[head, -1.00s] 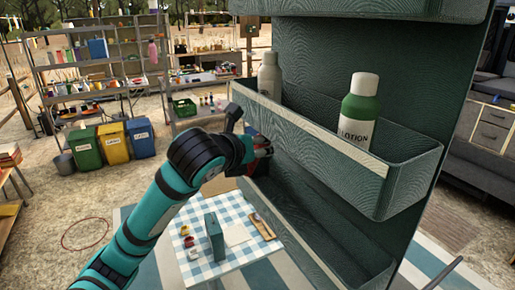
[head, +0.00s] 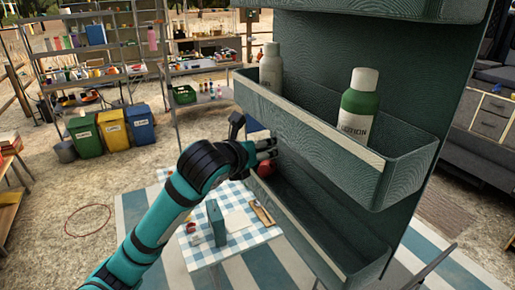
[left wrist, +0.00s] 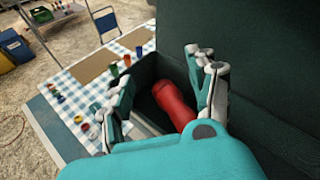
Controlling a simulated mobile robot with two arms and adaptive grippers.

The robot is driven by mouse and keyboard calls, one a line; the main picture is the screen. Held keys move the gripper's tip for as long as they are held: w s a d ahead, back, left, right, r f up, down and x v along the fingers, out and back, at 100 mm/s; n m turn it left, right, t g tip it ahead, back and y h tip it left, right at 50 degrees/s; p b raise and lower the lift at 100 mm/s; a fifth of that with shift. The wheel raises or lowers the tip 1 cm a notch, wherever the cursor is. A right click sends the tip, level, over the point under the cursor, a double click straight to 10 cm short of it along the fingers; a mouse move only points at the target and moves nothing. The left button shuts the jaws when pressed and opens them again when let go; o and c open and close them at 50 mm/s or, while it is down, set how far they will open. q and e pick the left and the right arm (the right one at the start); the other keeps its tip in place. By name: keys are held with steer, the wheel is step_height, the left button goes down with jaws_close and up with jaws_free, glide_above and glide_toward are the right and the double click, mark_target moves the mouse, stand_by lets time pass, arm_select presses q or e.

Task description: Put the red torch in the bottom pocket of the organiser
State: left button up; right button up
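The organiser is a tall dark green panel with pockets. Its bottom pocket (head: 318,238) is below the pocket with the bottles. The red torch (head: 265,168) shows at the far left end of the bottom pocket, just under my left gripper (head: 267,147). In the left wrist view the torch (left wrist: 174,103) stands tilted inside the pocket, its lower end hidden by my gripper's body. My left gripper (left wrist: 163,88) is open, its fingers apart on either side of the torch with gaps. My right gripper is not in view.
The middle pocket (head: 290,122) above holds a green lotion bottle (head: 359,108) and a grey bottle (head: 270,68). A small table with a checked cloth (head: 200,250) stands behind and below. Shelving and coloured bins (head: 113,127) are farther back.

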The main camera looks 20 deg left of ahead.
arm_select(q)
steer(key=shift+s+r, duration=0.1)
steer(key=shift+s, duration=0.05)
steer(key=b+v, duration=0.6)
steer(key=v, duration=0.5)
steer(key=shift+s, duration=0.2)
steer(key=shift+s+r, duration=0.1)
steer(key=shift+r, duration=0.1)
